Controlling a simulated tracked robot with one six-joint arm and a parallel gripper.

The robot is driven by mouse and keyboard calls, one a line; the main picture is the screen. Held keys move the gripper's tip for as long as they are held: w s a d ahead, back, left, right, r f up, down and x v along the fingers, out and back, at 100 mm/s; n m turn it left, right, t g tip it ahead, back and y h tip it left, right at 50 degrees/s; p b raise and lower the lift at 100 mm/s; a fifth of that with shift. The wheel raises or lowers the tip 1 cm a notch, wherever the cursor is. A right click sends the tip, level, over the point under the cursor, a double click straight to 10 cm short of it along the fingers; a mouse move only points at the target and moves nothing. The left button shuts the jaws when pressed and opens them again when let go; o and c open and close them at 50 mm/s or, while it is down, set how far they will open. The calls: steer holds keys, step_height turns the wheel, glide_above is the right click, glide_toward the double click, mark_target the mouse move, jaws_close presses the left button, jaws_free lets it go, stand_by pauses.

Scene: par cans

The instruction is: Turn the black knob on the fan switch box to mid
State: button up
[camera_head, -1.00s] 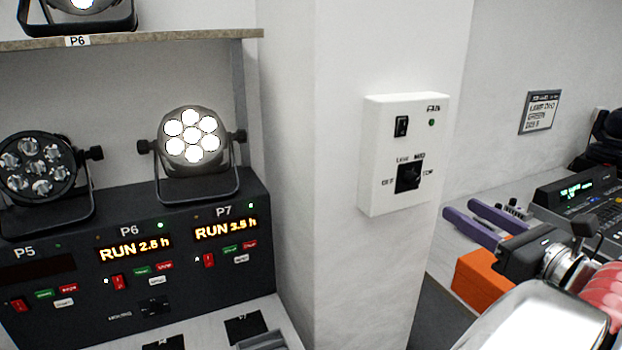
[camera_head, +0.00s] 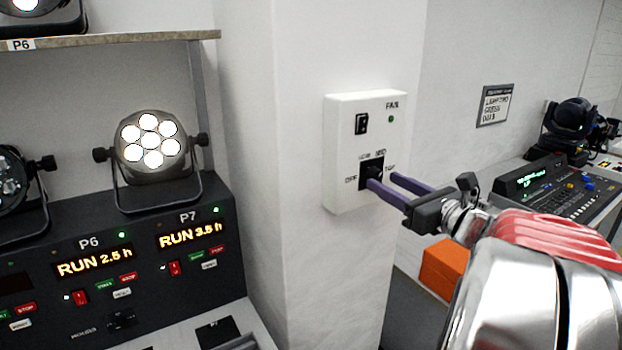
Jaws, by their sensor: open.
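The white fan switch box (camera_head: 340,150) is fixed to the pillar at mid-picture. It has a black rocker switch (camera_head: 362,124) and a green light (camera_head: 391,119) at the top. The black knob (camera_head: 373,172) sits below, with OFF at its left, two labels above it and TOP at its right. Which label its pointer faces is too small to tell. My gripper (camera_head: 380,180) comes in from the right with its two purple fingers apart. The left finger's tip is at the knob's lower edge in the picture; the other is to its right. I cannot tell whether they touch the knob.
A dark panel with lit P6 and P7 displays (camera_head: 190,234) and a lit par can (camera_head: 150,146) stand at the left. An orange box (camera_head: 445,264) lies below my gripper. A lighting console (camera_head: 565,190) stands at the right.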

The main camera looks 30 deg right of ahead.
steer(key=shift+w, duration=1.1)
steer(key=shift+c, duration=0.2)
steer(key=c, duration=1)
steer(key=shift+n, duration=0.8)
